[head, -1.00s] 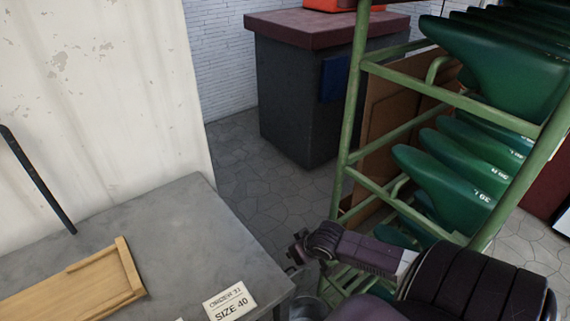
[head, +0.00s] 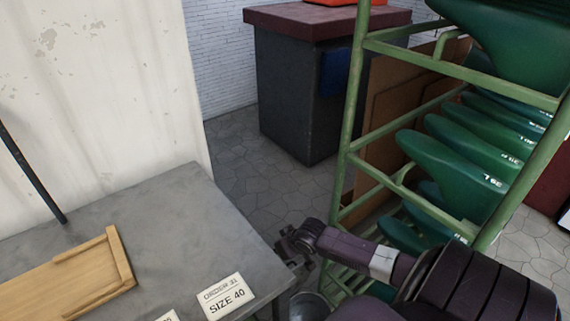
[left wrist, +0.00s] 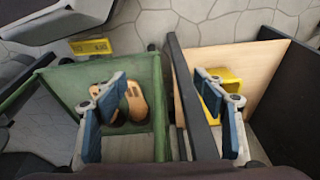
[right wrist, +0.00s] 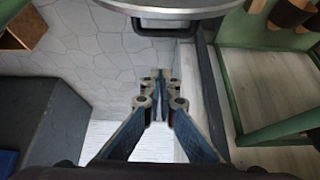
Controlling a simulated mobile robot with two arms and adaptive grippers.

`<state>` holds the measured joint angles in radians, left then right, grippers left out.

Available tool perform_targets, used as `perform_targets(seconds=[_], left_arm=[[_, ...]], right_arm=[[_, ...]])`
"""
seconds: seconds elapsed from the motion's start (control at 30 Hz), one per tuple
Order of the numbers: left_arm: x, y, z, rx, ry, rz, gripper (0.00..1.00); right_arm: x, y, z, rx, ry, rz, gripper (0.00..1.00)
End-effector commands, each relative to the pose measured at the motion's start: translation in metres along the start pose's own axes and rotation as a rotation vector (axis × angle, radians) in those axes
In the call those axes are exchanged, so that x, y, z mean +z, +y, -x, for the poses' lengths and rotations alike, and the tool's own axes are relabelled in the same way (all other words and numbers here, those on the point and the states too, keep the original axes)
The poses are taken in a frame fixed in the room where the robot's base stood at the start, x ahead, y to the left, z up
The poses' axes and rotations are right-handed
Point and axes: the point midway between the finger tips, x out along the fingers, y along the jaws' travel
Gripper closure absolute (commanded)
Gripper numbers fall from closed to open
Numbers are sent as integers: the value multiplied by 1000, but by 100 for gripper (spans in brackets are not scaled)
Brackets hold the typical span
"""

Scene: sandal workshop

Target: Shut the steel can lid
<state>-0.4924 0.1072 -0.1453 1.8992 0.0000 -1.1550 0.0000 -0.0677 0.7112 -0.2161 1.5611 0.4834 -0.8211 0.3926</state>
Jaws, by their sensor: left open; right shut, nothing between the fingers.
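The steel can (head: 308,306) shows only as a grey rounded top at the bottom edge of the head view, beside the table corner. In the right wrist view a round silver steel edge (right wrist: 185,8) with a dark handle (right wrist: 165,27) is cut off by the top of the picture. I cannot tell whether this is the lid or the can's rim, nor the lid's angle. My right gripper (head: 293,246) is shut and empty; in the right wrist view its fingertips (right wrist: 160,82) meet just below the handle, apart from it in the picture. My left gripper (left wrist: 165,88) is open and empty.
A grey table (head: 170,215) with a wooden tray (head: 120,265) and a size card (head: 226,297) stands at left. A green rack (head: 350,150) of green shoe forms (head: 450,170) stands close at right. A green bin (left wrist: 150,75) with sandals (left wrist: 138,102) lies below my left gripper.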

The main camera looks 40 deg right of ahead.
Motion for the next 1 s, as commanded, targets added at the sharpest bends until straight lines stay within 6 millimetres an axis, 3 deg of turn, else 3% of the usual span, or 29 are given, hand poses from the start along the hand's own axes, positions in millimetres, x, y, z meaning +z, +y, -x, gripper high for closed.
perform_targets(seconds=[0.1,0.23,0.4,1.0], left_arm=[[-7,-1,15,-2,11,1,36],[-6,-1,16,-2,8,2,36],[-7,-1,18,-2,8,2,36],[-6,-1,17,-1,4,2,36]], right_arm=[[2,0,-13,-1,0,-1,100],[23,0,-3,0,-3,2,100],[34,0,2,1,0,2,100],[34,-2,0,-1,17,-1,100]])
